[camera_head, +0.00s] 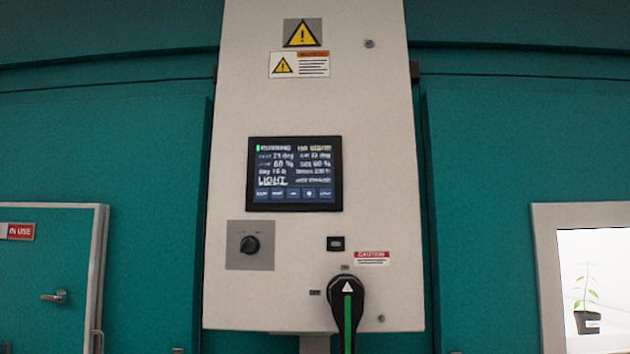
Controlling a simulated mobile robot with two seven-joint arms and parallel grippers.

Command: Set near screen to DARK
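The near screen (294,174) is a black-framed display on the white control cabinet, and it is lit. It shows a green mark at its top left, rows of white readings and a row of small buttons (293,193) along the bottom. A large word (272,181) at its lower left is distorted but looks like LIGHT. Neither of my grippers is in view, and nothing covers the screen.
Below the screen, the white cabinet (380,215) carries a small black knob (250,244) and a large black rotary handle (347,310) with a green stripe. Teal walls flank it. A door (45,275) marked IN USE is left; a window (595,280) showing a potted plant is right.

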